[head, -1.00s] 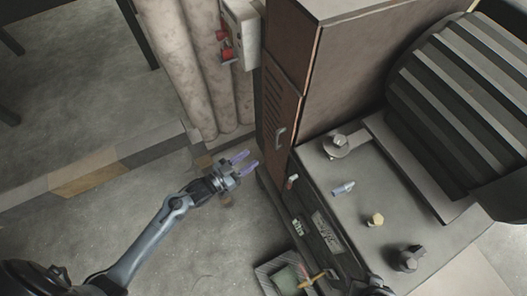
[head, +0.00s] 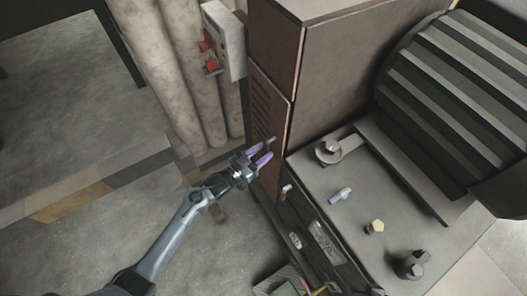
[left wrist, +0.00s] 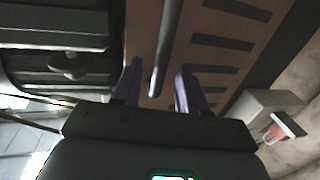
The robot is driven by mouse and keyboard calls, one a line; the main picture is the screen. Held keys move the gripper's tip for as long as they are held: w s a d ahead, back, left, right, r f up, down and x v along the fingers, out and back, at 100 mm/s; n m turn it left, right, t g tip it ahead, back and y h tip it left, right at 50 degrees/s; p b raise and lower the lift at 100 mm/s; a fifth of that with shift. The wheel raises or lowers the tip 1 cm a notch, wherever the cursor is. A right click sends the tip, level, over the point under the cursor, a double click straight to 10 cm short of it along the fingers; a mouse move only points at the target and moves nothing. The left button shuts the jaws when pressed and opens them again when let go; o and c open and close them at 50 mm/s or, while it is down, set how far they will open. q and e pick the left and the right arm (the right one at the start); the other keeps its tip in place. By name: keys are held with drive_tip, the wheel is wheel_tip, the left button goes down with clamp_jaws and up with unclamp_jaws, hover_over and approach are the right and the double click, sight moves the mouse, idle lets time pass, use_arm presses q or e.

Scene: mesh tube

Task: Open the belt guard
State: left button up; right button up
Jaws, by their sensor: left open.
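The belt guard (head: 268,104) is a brown vented door panel on the left face of a tall brown cabinet, and it looks closed. Its bar handle (left wrist: 169,40) shows in the left wrist view, running between my two purple fingers. My left gripper (head: 266,151) is open at the guard's lower part, with its fingertips close to the panel. The fingers do not visibly pinch the bar, and I cannot tell how far it lies between them. In the head view the gripper largely hides the handle. My right gripper is not clearly in view.
A grey bench (head: 350,205) with loose fittings adjoins the cabinet on the right, beside a large ribbed drum (head: 455,100). A white box with red switches (head: 224,42) and thick pipes (head: 180,70) stand left of the cabinet. The floor at left is mostly clear.

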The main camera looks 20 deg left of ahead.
use_arm(q)
drive_tip(key=shift+w+d, duration=0.2)
drive_tip(key=shift+w, duration=0.25)
clamp_jaws()
